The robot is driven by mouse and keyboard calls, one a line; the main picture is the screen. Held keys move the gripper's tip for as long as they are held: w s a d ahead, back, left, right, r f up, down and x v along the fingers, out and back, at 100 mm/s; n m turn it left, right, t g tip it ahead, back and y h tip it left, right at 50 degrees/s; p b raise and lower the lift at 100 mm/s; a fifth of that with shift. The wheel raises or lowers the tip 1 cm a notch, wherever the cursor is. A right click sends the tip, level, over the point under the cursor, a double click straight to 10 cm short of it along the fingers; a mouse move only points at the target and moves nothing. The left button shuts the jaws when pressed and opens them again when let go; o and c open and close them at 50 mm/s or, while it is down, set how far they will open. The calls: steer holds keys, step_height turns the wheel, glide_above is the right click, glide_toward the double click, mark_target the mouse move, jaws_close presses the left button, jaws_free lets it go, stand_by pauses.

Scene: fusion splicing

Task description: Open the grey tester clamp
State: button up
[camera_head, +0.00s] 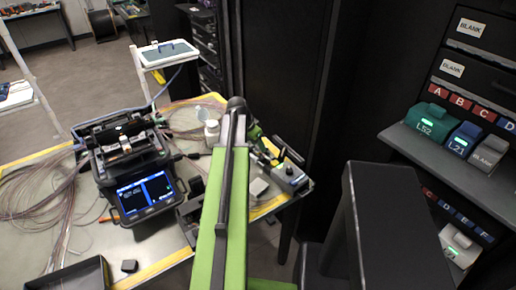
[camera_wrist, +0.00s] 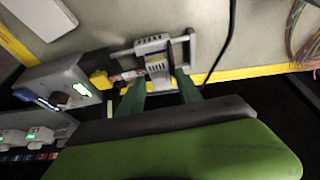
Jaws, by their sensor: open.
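In the wrist view, a small grey clamp (camera_wrist: 152,45) with a ribbed top sits in a grey frame at the yellow-striped table edge. My gripper (camera_wrist: 158,84) is open. Its two green fingers point at the clamp, one on either side of its near part; I cannot tell whether they touch it. A grey tester box (camera_wrist: 60,82) with a lit display stands left of the clamp, and a yellow part lies between them. In the head view, the tester (camera_head: 290,178) is at the table's right edge, and my green arm hides much of the area beside it.
A splicer (camera_head: 128,155) with a lit blue screen stands on the table (camera_head: 90,235) among loose fibres. A white bottle (camera_head: 211,131) stands behind my arm. A dark cabinet (camera_head: 290,70) and a rack shelf (camera_head: 450,165) with labelled modules are on the right.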

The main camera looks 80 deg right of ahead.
steer(key=shift+r, duration=0.1)
jaws_close()
steer(key=shift+s+d+r, duration=0.1)
steer(key=shift+s+d+r+t+y+p, duration=0.15)
steer(key=shift+r+t+y+p, duration=0.2)
steer(key=shift+p, duration=0.45)
steer(key=shift+s+d+r+t+y+p, duration=0.15)
steer(key=shift+d+t+y+p, duration=0.1)
steer(key=shift+t+y+p, duration=0.2)
steer(key=shift+s+d+r+t+y+p, duration=0.1)
steer(key=shift+d+t+y+p, duration=0.15)
steer(key=shift+y, duration=0.25)
steer(key=t+y, duration=0.1)
steer(key=s+d+t+y, duration=0.1)
steer(key=y, duration=0.1)
steer(key=shift+t, duration=0.25)
steer(key=shift+s+d+r+t+y+b, duration=0.15)
steer(key=shift+s+d+t+y+b, duration=0.15)
steer(key=shift+t+y+b, duration=0.45)
